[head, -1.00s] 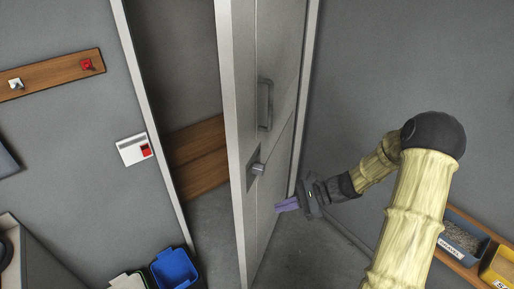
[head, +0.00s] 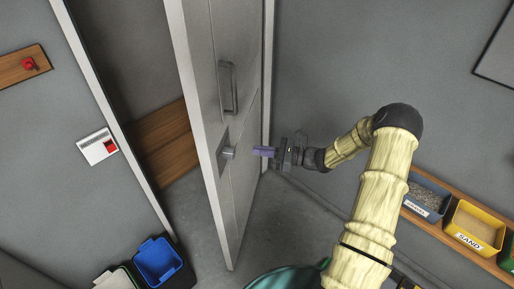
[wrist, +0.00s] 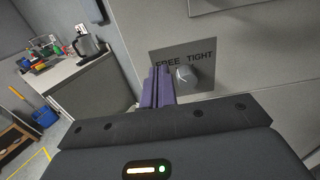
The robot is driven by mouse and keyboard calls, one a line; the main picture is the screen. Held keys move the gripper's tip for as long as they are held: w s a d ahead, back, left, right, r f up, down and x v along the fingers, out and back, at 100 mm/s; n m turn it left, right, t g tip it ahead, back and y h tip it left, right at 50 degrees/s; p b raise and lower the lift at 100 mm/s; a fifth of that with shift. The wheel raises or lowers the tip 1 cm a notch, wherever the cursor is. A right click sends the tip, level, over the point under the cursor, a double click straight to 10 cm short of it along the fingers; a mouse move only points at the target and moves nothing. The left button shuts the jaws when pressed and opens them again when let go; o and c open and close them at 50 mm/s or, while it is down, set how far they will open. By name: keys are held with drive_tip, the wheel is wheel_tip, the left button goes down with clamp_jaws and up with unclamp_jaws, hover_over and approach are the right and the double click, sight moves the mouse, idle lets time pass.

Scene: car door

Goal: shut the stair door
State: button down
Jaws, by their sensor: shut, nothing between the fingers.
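The stair door (head: 231,185) is a light grey panel standing ajar in its frame, with a dark opening to its left in the head view. It has a bar handle (head: 228,87) and, lower down, a round knob (head: 228,153) on a plate. In the wrist view the plate (wrist: 170,55) reads "FREE" and "TIGHT" around the knob (wrist: 187,74). My gripper (head: 264,152), with purple fingers, is shut and empty on the right side of the door. In the wrist view the fingertips (wrist: 159,72) show just left of the knob; whether they touch the door I cannot tell.
A blue bin (head: 158,261) and a pale bin stand on the floor left of the doorway. A shelf at the right holds a yellow sand tray (head: 474,227) and a gravel tray (head: 425,199). The floor right of the door is clear.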

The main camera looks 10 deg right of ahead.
sight(218, 144)
drive_tip(key=p+x, duration=0.5)
drive_tip(key=x, duration=0.6)
drive_tip(key=shift+a+r, duration=0.1)
drive_tip(key=shift+a, duration=0.1)
drive_tip(key=shift+w+a, duration=0.2)
drive_tip(key=shift+a, duration=0.1)
